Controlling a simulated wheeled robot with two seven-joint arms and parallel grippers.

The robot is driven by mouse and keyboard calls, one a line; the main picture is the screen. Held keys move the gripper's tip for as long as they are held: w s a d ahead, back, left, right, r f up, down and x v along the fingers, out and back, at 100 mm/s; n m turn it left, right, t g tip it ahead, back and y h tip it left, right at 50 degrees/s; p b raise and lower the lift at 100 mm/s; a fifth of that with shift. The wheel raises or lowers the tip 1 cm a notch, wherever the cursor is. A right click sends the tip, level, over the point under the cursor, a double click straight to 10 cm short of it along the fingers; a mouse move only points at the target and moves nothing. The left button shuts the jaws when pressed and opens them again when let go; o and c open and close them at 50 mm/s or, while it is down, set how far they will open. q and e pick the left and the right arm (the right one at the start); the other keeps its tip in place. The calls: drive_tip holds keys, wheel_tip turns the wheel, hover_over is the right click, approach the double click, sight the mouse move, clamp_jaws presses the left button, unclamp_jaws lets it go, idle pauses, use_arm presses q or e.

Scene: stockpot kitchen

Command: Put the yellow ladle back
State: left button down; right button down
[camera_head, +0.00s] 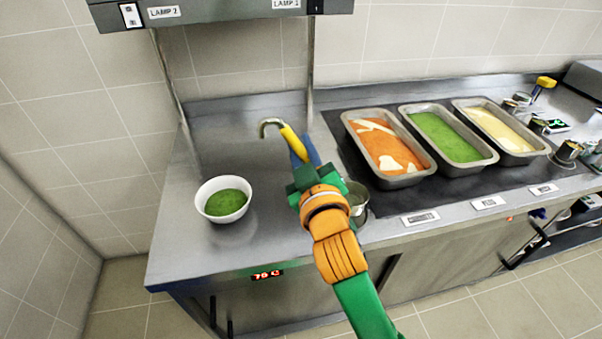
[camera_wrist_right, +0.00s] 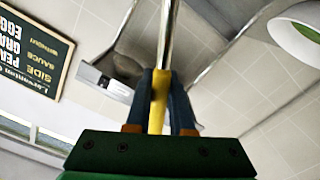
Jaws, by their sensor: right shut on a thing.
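My right gripper (camera_head: 300,152) is shut on the yellow handle (camera_head: 290,137) of a ladle, above the counter in the head view. A bent steel end (camera_head: 268,125) of the ladle sticks out beyond the fingers, toward the back left. In the right wrist view the yellow handle (camera_wrist_right: 157,105) sits between the two blue fingers (camera_wrist_right: 160,95), and a steel shaft runs on from it. The ladle's bowl cannot be made out. Three steel pans stand to the right: orange (camera_head: 351,117), green (camera_head: 445,140) and pale yellow (camera_head: 500,125). My left gripper is not in view.
A white bowl of green food (camera_head: 206,186) stands at the counter's left. A round steel container (camera_head: 357,198) is partly hidden behind my right gripper. A lamp unit (camera_head: 215,12) hangs above on posts. Small containers (camera_head: 567,153) stand at far right. The counter's back left is clear.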

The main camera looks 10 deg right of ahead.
drive_tip(key=f, duration=0.2)
drive_tip(key=w+f, duration=0.1)
drive_tip(key=f, duration=0.1)
drive_tip(key=shift+w+f, duration=0.15)
drive_tip(key=shift+f, duration=0.2)
drive_tip(key=c, duration=0.8)
unclamp_jaws()
drive_tip(key=s, duration=1.2)
drive_tip(key=shift+d+p, duration=0.2)
drive_tip(key=shift+p, duration=0.2)
